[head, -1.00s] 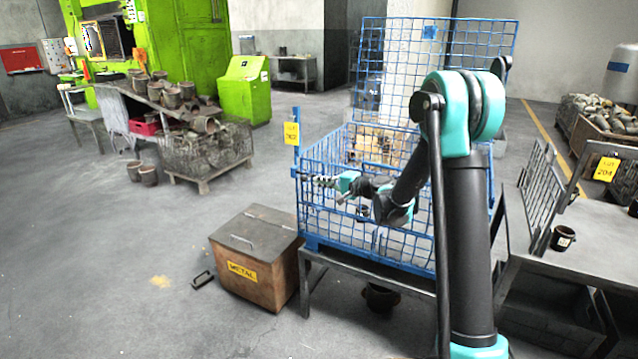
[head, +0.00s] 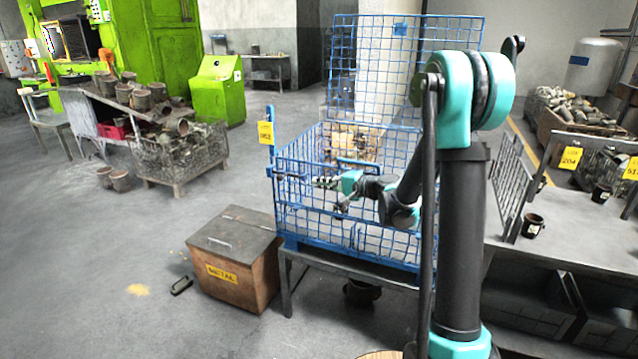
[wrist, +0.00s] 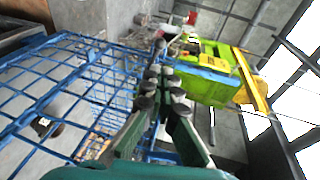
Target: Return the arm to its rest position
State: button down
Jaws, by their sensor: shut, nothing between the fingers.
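My gripper (head: 318,181) is shut and empty. In the head view it points left in front of the blue wire crate (head: 289,160), with my arm folded and reaching down to it from the right. In the wrist view my gripper (wrist: 160,90) shows its two rows of fingers close together. The blue wire mesh (wrist: 75,85) of the crate lies to the left of the fingers there. I cannot tell whether the gripper touches the mesh.
A wooden metal-scrap box (head: 232,262) stands on the floor left of the crate's stand. A grey table (head: 560,225) with a black cup (head: 532,226) is at the right. The green press (head: 150,50) stands at the back left.

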jog(key=s+d+f+n+g+h, duration=0.1)
jog(key=s+d+f+n+h, duration=0.1)
jog(key=s+d+f+h, duration=0.2)
jog(key=s+d+f+n+g+h, duration=0.1)
jog(key=s+d+f+h, duration=0.3)
jog(key=s+d, duration=0.7)
jog(key=s+d+f+n+g+h, duration=0.2)
jog(key=s+d+f+h, duration=0.3)
jog(key=s, duration=1.4)
jog(key=d+n, duration=0.1)
jog(key=d, duration=0.2)
jog(key=shift+d+h, duration=0.25)
jog(key=shift+h, duration=0.05)
jog(key=shift+w+f, duration=0.1)
